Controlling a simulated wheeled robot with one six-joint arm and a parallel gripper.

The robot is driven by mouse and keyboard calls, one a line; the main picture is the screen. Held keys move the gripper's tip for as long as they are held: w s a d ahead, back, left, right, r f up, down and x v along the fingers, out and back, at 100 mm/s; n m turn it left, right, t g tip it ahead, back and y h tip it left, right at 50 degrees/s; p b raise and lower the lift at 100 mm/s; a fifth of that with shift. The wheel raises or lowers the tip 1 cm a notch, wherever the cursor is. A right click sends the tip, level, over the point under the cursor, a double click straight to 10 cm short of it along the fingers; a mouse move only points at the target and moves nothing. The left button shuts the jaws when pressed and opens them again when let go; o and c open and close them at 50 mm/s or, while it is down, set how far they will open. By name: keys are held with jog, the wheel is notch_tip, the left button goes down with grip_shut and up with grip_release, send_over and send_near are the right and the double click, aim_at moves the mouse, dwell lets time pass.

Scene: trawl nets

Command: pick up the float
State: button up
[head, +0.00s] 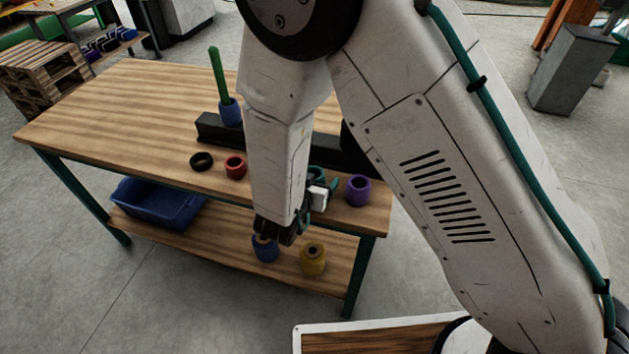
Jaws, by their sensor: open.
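Several floats, short spool-like cylinders, are in the head view. A purple one (357,190) and a red one (235,167) stand on the wooden table top. A blue one (265,249) and a yellow one (312,259) appear to stand on the lower shelf. Another blue one (230,112) is at the back of the table, with a green rod rising from it. My gripper (274,236) points down in front of the table's front edge, just above the lower blue float in the picture. It is open, and nothing shows held. My gripper partly covers that float; whether they touch is unclear.
The table top (120,115) is mostly bare on its left. A black ring (201,161) lies beside the red float. A long black bar (213,129) runs behind my arm. A blue bin (158,204) sits on the lower shelf (215,240). A teal object is partly hidden beside my arm.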

jog(key=c, duration=1.1)
jog(key=shift+o, duration=0.2)
jog(key=shift+w, duration=0.1)
notch_tip(320, 180, up, 18)
